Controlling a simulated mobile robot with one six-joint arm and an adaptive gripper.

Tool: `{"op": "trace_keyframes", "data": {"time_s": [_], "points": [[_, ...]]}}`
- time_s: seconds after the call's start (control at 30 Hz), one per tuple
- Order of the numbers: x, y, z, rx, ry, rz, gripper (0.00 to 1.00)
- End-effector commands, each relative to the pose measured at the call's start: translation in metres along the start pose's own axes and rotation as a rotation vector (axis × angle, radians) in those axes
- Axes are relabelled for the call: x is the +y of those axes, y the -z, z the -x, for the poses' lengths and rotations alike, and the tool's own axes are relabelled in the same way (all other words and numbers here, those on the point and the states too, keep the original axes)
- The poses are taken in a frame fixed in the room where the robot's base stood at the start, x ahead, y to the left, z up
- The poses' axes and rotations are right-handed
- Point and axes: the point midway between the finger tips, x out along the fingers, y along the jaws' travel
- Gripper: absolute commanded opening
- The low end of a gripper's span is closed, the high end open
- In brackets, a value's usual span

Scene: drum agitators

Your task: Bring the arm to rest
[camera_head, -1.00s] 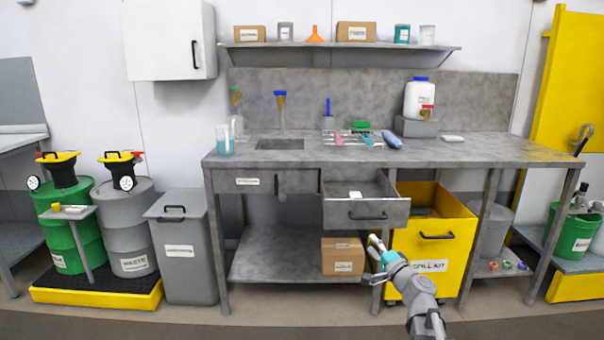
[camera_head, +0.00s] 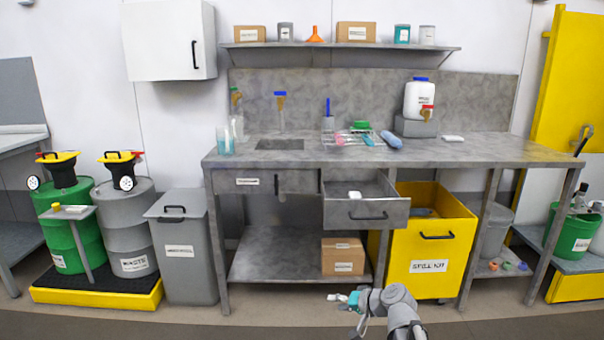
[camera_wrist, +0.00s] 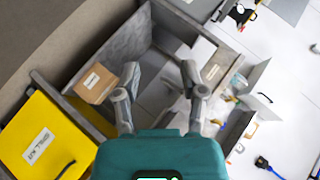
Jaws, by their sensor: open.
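My gripper (camera_head: 338,297) is low in front of the bench, in the head view just below the cardboard box. Its fingers point to the left, clear of everything. In the wrist view my gripper (camera_wrist: 158,88) shows two grey fingers spread wide apart with nothing between them. The teal body of the gripper fills the bottom of that view. My arm reaches in from the lower right of the head view.
The bench (camera_head: 330,153) has an open drawer (camera_head: 366,213) and a lower shelf with a cardboard box (camera_head: 343,256). The yellow spill kit bin (camera_head: 430,245) stands open beside it. A grey lidded bin (camera_head: 182,255) is at left. The floor in front is clear.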

Motion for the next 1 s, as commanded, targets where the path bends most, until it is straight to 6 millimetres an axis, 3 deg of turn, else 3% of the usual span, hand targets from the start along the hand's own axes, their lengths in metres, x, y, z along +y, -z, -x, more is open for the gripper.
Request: {"op": "trace_keyframes", "data": {"time_s": [0.27,0.5,1.0], "points": [[0.037,-0.059,0.005,-0.235,-0.275,0.100,0.54],[0.070,-0.096,0.027,-0.404,-0.532,0.152,0.54],[0.102,-0.123,0.069,-0.555,-0.849,0.179,0.54]]}}
